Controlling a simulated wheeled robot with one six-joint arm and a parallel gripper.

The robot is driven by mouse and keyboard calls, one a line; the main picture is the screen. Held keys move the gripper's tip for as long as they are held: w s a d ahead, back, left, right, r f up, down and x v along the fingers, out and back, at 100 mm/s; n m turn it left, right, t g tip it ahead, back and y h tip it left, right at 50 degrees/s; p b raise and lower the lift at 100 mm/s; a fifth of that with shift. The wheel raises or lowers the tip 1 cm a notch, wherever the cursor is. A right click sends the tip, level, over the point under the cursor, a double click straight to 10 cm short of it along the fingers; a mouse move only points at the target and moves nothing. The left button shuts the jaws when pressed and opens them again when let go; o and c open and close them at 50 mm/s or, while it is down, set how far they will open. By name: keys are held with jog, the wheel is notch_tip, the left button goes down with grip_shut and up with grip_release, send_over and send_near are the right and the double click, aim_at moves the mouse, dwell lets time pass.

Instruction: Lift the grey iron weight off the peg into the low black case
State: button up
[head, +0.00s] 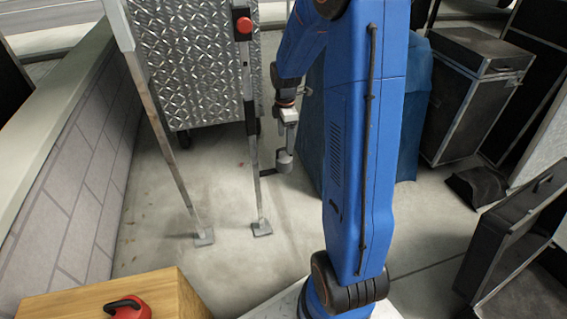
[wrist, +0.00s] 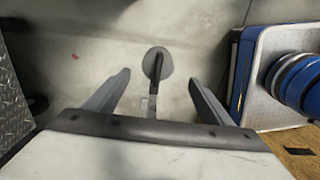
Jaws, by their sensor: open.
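The grey iron weight (head: 284,161) is at the small dark peg (head: 268,172) low on the metal stand. In the wrist view its round grey body (wrist: 157,62) is beyond my fingertips, and a thin dark stem (wrist: 153,88) runs back from it between my fingers. My gripper (head: 288,132) is directly above the weight, pointing down. In the wrist view my gripper (wrist: 155,88) has its two fingers wide apart on either side of the stem. I cannot tell whether either touches it. The low black case (head: 508,235) stands at the right with its lid up; its inside is partly hidden.
A tall black case (head: 472,95) and a dark bag (head: 477,186) stand at right. A diamond-plate cart (head: 195,65) is behind the stand. The floor between stand and wall is clear.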

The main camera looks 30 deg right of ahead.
send_over(284, 156)
jog(key=f, duration=0.4)
jog(key=shift+s+f, duration=0.35)
jog(key=shift+s, duration=0.05)
jog(key=shift+w+f, duration=0.15)
jog(key=shift+f, duration=1.15)
jog(key=shift+w+f, duration=0.1)
jog(key=shift+f, duration=1.15)
jog(key=shift+c, duration=0.3)
grip_shut()
